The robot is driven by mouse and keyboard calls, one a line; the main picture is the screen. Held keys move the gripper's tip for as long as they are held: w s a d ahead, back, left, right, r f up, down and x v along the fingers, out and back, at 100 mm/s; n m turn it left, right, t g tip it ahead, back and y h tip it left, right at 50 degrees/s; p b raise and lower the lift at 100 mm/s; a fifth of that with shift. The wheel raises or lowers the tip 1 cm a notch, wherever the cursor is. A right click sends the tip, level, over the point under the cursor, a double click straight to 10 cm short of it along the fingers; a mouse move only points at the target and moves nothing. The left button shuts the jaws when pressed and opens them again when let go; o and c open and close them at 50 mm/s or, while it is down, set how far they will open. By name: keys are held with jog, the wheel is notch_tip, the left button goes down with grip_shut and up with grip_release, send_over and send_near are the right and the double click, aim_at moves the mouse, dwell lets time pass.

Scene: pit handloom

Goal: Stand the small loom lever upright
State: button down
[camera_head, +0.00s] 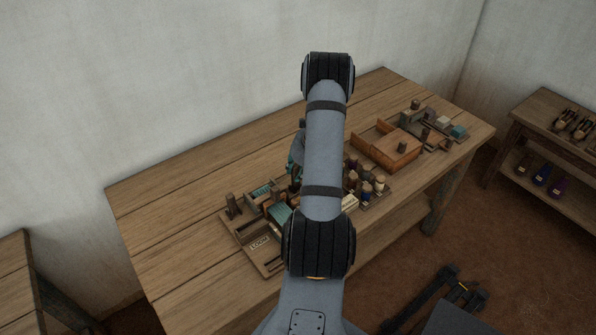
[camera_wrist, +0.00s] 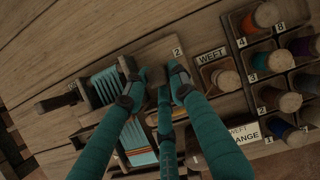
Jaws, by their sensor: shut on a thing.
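In the wrist view, my gripper (camera_wrist: 154,84) has its teal fingers closed around a small dark brown piece (camera_wrist: 155,76), which appears to be the loom lever. Only its end shows between the fingertips, so its tilt cannot be told. It is over the small loom, beside a plate marked 2. Pale blue threads (camera_wrist: 106,84) of the loom lie to the left of the fingers. In the head view, my arm hides the lever and most of the gripper. The loom board (camera_head: 262,258) with its "LOOM" label shows left of my arm.
A rack (camera_wrist: 240,68) of colored, wooden-topped spools stands on the right in the wrist view, close to the fingers. In the head view, a dark post (camera_head: 232,205) rises from the loom's left side. A wooden box (camera_head: 388,150) stands farther right. The table's left part is clear.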

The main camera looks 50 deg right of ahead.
jog(key=c, duration=1.9)
grip_release()
jog(key=shift+w+r, duration=0.15)
jog(key=shift+w, duration=0.3)
jog(key=shift+o, duration=1.4)
jog(key=shift+w+d+f, duration=0.1)
jog(key=shift+d+f, duration=0.05)
jog(key=shift+f, duration=0.1)
jog(key=shift+s+r, duration=0.1)
jog(key=shift+s, duration=0.2)
jog(key=v, duration=1.2)
